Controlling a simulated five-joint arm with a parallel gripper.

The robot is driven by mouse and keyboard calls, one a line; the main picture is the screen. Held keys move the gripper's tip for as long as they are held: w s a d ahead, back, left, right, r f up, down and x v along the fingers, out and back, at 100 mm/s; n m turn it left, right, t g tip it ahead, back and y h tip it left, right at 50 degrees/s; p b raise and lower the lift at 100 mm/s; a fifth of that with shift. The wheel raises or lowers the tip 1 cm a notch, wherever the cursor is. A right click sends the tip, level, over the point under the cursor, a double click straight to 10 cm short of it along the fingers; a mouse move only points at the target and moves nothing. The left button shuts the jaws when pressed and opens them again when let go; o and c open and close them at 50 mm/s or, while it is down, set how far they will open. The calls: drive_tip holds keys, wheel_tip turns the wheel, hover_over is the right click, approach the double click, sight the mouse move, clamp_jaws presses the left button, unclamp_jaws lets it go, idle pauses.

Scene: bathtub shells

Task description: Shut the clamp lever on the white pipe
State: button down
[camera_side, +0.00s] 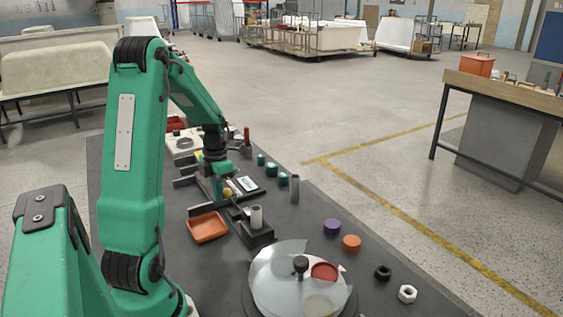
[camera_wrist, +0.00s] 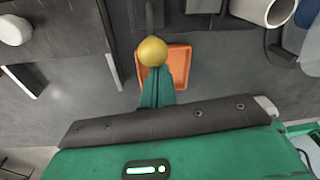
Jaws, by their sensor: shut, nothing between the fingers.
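The white pipe (camera_side: 256,217) stands upright in a dark clamp block (camera_side: 255,236) on the dark bench. It also shows at the top right of the wrist view (camera_wrist: 262,10). The clamp lever ends in a yellow knob (camera_side: 227,193), left of the pipe in the side view; the knob (camera_wrist: 152,51) is near the middle of the wrist view, with its dark bar (camera_wrist: 150,17) running up from it. My gripper (camera_side: 218,192) is shut and empty. Its green fingertips (camera_wrist: 155,82) are right by the knob; I cannot tell whether they touch it.
An orange tray (camera_side: 208,228) lies left of the clamp block. A round plate with a black knob (camera_side: 300,266) is in front. A grey post (camera_side: 294,188), a purple cap (camera_side: 332,226) and an orange cap (camera_side: 351,242) stand to the right. Dark fixtures lie behind my gripper.

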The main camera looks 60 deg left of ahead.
sight(228, 190)
drive_tip(key=shift+w+r, duration=0.25)
drive_tip(key=shift+w, duration=0.2)
idle(0.3)
drive_tip(key=shift+w+r, duration=0.25)
drive_tip(key=shift+w, duration=0.35)
drive_tip(key=shift+w+r, duration=0.2)
drive_tip(key=shift+w, duration=0.4)
drive_tip(key=w, duration=0.7)
drive_tip(key=shift+w+f, duration=0.15)
drive_tip(key=shift+w, duration=0.1)
drive_tip(key=shift+s, duration=0.1)
drive_tip(key=s+d+r, duration=0.1)
drive_tip(key=s+r, duration=0.2)
drive_tip(key=s, duration=0.2)
drive_tip(key=w+r+g, duration=0.1)
drive_tip(key=w+r, duration=0.4)
drive_tip(key=w, duration=0.3)
drive_tip(key=shift+w+a+r, duration=0.15)
drive_tip(key=shift+r, duration=0.15)
